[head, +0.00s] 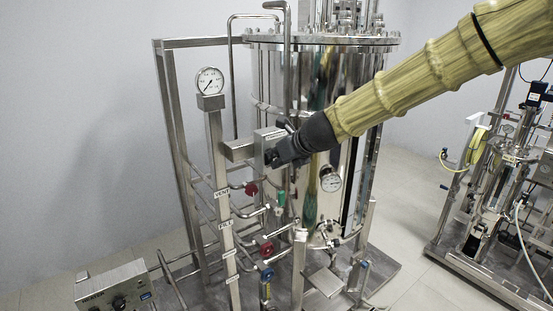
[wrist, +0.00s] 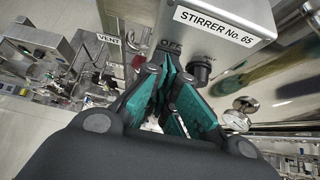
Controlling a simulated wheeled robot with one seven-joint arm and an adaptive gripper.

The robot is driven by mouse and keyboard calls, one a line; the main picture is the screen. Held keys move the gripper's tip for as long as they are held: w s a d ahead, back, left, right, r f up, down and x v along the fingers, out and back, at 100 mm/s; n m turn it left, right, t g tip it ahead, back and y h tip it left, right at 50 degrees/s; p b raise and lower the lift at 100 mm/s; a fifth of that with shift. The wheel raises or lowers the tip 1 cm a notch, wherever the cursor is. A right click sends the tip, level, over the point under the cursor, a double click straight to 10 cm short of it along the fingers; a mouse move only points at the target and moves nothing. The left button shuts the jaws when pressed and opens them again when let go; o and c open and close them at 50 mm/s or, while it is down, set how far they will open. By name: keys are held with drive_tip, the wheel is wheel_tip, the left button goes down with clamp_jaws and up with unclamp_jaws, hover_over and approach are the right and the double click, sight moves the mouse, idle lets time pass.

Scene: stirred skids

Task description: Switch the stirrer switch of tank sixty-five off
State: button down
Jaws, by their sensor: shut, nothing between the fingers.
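The stirrer box, a grey metal box (wrist: 235,12) labelled "STIRRER No. 65", is at the top of the wrist view. It also shows in the head view (head: 239,151), partly behind my gripper. Its black switch knob (wrist: 201,66) sits on the lower face, with "OFF" printed to its left. The way the knob points is hard to tell. My gripper (wrist: 168,72), with teal finger pads, is shut and empty. Its tips are just left of the knob, close to the box face; I cannot tell whether they touch it. In the head view my gripper (head: 276,156) covers the switch.
A shiny steel tank (head: 310,90) stands behind the box. A pressure gauge (head: 210,81) tops a post at left, with labelled valves, including a red handle (head: 251,189), below. A dial gauge (wrist: 235,121) is right of my gripper. Another skid (head: 500,180) stands at right.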

drive_tip(key=shift+r+p, duration=0.5)
drive_tip(key=shift+r, duration=0.1)
drive_tip(key=v, duration=1.3)
drive_tip(key=shift+r, duration=0.15)
idle(0.5)
